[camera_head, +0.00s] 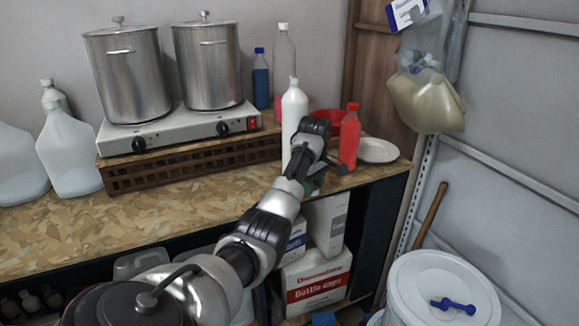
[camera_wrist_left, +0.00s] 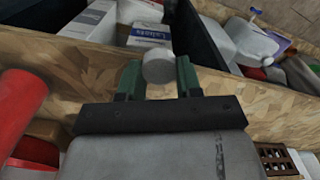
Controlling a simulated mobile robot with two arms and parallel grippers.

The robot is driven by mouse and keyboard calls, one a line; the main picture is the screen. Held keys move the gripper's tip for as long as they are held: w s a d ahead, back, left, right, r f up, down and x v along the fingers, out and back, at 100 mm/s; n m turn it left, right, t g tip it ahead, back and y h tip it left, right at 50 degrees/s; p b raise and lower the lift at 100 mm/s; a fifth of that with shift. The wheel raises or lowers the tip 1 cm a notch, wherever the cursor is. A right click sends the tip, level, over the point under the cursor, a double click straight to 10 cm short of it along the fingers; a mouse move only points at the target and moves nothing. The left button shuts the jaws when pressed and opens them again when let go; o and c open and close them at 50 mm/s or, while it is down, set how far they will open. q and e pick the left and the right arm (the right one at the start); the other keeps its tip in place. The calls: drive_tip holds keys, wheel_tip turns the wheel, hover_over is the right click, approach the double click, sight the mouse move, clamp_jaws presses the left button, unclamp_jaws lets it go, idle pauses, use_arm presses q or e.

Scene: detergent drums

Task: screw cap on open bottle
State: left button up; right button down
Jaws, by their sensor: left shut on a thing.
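My left gripper (camera_head: 316,184) is over the right end of the wooden counter, beside the white bottle (camera_head: 293,120). In the left wrist view its green fingers (camera_wrist_left: 158,80) are shut on a small round pale grey cap (camera_wrist_left: 158,66). The cap is hidden in the head view. A red bottle (camera_head: 350,138) with a red top stands upright to the right of the gripper. A red shape at the left of the wrist view (camera_wrist_left: 18,102) appears to be this bottle. My right gripper is not in view.
A red bowl (camera_head: 327,121) and a white plate (camera_head: 377,151) lie near the red bottle. A blue bottle (camera_head: 261,78) and a clear bottle (camera_head: 284,62) stand behind. Two steel pots fill the hot plate (camera_head: 185,126). Boxes (camera_head: 317,280) sit below the counter edge.

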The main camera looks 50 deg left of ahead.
use_arm(q)
drive_tip(key=w+d+r+m, duration=0.1)
drive_tip(key=d+r+m, duration=0.25)
drive_tip(key=d, duration=0.65)
drive_tip(key=w+d+r+m, duration=0.2)
drive_tip(key=d+m, duration=0.3)
drive_tip(key=d, duration=0.5)
drive_tip(key=s+d+f+m, duration=0.2)
drive_tip(key=s+d+m, duration=0.1)
drive_tip(key=s, duration=0.4)
drive_tip(key=s+d+f+m, duration=0.3)
drive_tip(key=s+d, duration=0.3)
drive_tip(key=s, duration=0.2)
drive_tip(key=s+d+f+m, duration=0.3)
drive_tip(key=s+d+m, duration=0.1)
drive_tip(key=s, duration=0.4)
drive_tip(key=shift+d+f, duration=0.25)
drive_tip(key=shift+m, duration=0.25)
